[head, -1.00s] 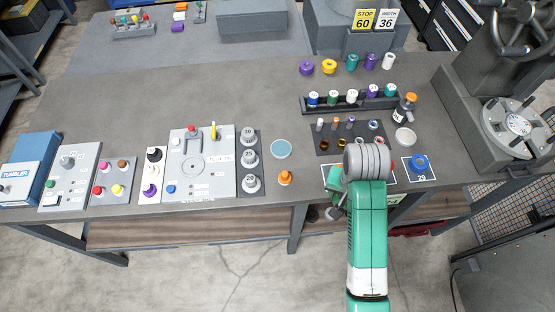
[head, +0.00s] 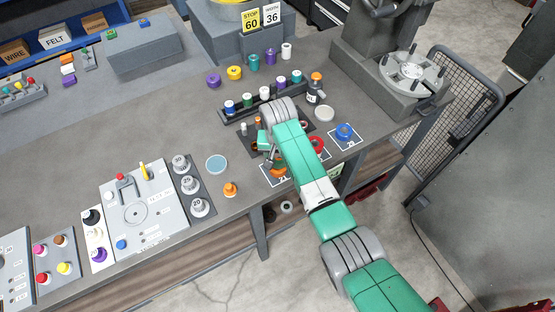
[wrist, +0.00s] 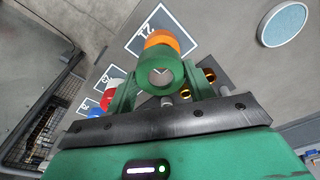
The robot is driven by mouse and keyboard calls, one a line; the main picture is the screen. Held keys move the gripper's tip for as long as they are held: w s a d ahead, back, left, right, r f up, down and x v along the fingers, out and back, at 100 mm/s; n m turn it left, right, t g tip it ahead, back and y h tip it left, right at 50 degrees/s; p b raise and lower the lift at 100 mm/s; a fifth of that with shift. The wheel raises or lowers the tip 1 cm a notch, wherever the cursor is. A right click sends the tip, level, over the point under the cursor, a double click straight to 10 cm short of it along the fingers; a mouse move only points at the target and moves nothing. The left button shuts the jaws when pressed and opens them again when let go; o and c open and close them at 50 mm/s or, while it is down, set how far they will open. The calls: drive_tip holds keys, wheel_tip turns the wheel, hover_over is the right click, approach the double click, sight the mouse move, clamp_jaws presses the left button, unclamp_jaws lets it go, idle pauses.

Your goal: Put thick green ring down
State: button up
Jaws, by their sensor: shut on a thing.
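My gripper (wrist: 160,88) is shut on the thick green ring (wrist: 160,66), which sits between its two green fingers in the wrist view, with its bore facing the camera. In the head view my gripper (head: 268,150) is low over the front part of the bench, partly hidden by my arm. I cannot tell the green ring from the green gripper there. An orange ring (wrist: 170,40) on the white-framed mat marked 21 (wrist: 145,31) shows just beyond the green ring. Whether the two touch is unclear.
A red ring (head: 317,145) and a blue ring (head: 344,132) on its framed mat (head: 354,143) lie to the right. A rack of bottles (head: 232,116) stands behind. A pale blue disc (head: 216,164) and an orange knob-shaped piece (head: 230,189) lie left.

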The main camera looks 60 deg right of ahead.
drive_tip(key=shift+w+d+f, duration=0.15)
drive_tip(key=shift+d+f, duration=0.05)
drive_tip(key=shift+f, duration=0.7)
drive_tip(key=shift+w+d+f, duration=0.15)
drive_tip(key=shift+f, duration=0.7)
drive_tip(key=shift+f+b, duration=0.3)
drive_tip(key=shift+b, duration=0.15)
drive_tip(key=o, duration=1.1)
drive_tip(key=shift+r, duration=0.1)
drive_tip(key=r, duration=0.4)
drive_tip(key=a+r+p, duration=0.1)
drive_tip(key=r, duration=0.3)
drive_tip(key=r+p, duration=0.1)
drive_tip(key=r, duration=0.3)
drive_tip(key=shift+s+a+r, duration=0.15)
drive_tip(key=shift+s+a, duration=0.1)
drive_tip(key=shift+s, duration=0.05)
